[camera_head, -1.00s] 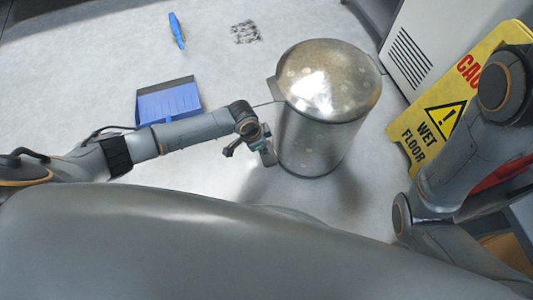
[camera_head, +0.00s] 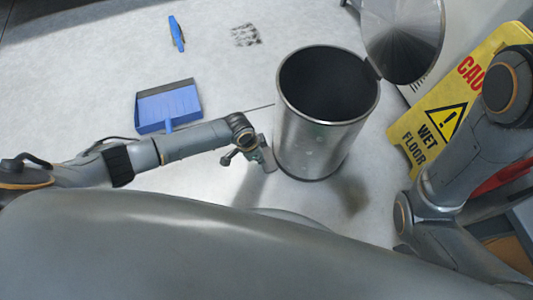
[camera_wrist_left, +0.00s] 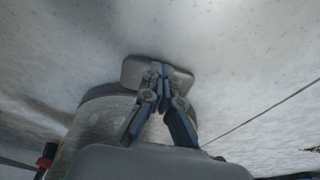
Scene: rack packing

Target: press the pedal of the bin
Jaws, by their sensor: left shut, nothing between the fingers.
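The metal bin (camera_head: 308,150) stands upright on the floor with its lid (camera_head: 405,42) swung up and back to the right. Its dark inside shows empty as far as I can see. My left gripper (camera_head: 268,163) is low at the bin's left side. In the left wrist view the bin's side (camera_wrist_left: 98,122) shows at the left, and a grey plate-like pedal (camera_wrist_left: 132,72) lies at the tips of my left gripper (camera_wrist_left: 158,70). Its fingers are shut with nothing between them and appear to touch the pedal. In the head view the pedal is hidden. My right gripper is out of view.
A blue dustpan (camera_head: 168,105) and a blue brush (camera_head: 177,33) lie on the floor to the left. A dark speckled patch (camera_head: 246,35) is on the floor behind. A yellow wet floor sign (camera_head: 430,125) stands right of the bin.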

